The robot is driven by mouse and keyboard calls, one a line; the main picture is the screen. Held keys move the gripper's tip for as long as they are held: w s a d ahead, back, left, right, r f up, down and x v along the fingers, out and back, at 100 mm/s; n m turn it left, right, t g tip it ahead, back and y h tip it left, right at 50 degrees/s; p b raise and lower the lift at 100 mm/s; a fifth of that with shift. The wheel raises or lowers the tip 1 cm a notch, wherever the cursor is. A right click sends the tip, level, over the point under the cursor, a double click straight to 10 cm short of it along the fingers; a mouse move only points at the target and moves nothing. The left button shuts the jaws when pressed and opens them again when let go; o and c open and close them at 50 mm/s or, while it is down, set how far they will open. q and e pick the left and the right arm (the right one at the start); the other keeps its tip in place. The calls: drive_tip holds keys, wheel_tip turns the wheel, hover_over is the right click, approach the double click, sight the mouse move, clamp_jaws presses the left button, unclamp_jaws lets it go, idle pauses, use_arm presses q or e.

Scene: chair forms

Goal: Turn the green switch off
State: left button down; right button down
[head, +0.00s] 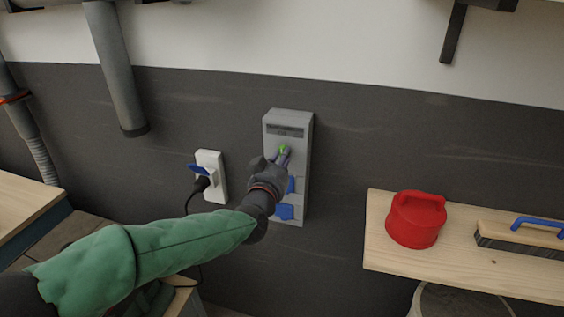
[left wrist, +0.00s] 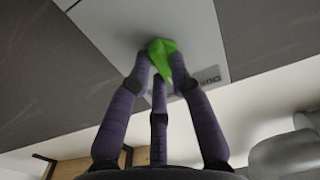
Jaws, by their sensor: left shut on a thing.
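The green switch (head: 283,149) sits on the upper front of a grey wall box (head: 291,118), below a dark label strip. My left gripper (head: 281,158) reaches up to it from the lower left and is shut on the switch. In the left wrist view the purple fingers (left wrist: 158,80) close around the green switch (left wrist: 163,52) against the pale face of the box. The fingers cover part of the switch, so its exact position is hard to tell. My right gripper is not in view.
Blue covers (head: 284,212) sit lower on the same box. A white socket (head: 211,163) with a black plug and cable is to its left. A wooden shelf (head: 380,235) at right holds a red lidded container (head: 416,222) and a blue-handled brush (head: 520,236).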

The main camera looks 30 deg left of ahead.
use_arm(q)
drive_tip(key=shift+f, duration=0.1)
idle(0.4)
drive_tip(key=c, duration=1.1)
unclamp_jaws()
drive_tip(key=v, duration=1.2)
